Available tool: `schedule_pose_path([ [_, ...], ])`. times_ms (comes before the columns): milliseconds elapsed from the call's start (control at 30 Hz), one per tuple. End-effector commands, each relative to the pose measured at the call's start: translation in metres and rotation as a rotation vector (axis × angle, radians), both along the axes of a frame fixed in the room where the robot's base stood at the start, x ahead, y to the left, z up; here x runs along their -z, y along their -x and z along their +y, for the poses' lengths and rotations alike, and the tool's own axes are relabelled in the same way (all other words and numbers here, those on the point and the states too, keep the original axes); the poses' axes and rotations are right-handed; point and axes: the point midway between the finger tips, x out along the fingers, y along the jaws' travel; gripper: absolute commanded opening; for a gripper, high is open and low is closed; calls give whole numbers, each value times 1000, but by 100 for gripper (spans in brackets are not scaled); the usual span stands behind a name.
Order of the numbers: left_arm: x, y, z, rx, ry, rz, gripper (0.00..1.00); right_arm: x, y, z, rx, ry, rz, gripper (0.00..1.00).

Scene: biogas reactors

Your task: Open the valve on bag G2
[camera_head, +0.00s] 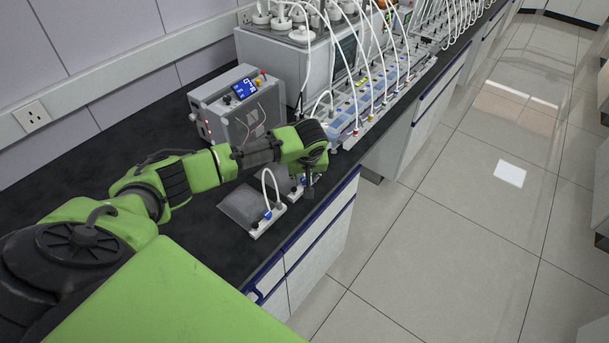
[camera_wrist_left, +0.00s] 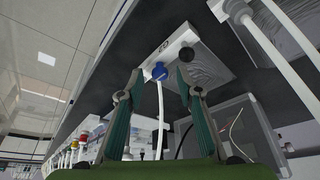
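My left gripper (camera_head: 308,192) reaches down over the bench's front edge, beside two grey bags. The nearer bag (camera_head: 240,204) lies flat with a white strip, a blue valve (camera_head: 267,214) and a looping white tube. The other bag (camera_head: 274,180) is partly hidden behind my arm. In the left wrist view, my left gripper (camera_wrist_left: 160,78) is open. A blue valve (camera_wrist_left: 159,71) on a white strip (camera_wrist_left: 167,50) sits between and just beyond its fingertips. I cannot tell whether they touch it. The strip's label is too small to read surely. My right gripper is out of view.
A grey instrument with a blue display (camera_head: 243,89) stands behind the bags. A row of tubes and coloured valves (camera_head: 365,100) runs along the bench further back. The black bench top (camera_head: 150,108) is clear at left. A tiled aisle lies at right.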

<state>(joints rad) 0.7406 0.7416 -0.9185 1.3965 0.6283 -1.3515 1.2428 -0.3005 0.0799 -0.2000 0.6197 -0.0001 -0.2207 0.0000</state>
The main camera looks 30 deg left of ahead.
Motion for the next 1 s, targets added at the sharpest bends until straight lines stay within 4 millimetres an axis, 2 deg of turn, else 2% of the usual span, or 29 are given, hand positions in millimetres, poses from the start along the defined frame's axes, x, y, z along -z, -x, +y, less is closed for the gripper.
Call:
schedule_pose_path([
  [300,2,-1,1,0,-1,-1,33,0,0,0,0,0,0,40],
  [433,2,-1,1,0,0,0,0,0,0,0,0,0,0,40],
  [767,1,-1,0,-17,1,0,0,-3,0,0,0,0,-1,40],
  [1000,1,-1,-2,-120,2,3,0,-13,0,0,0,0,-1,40],
])
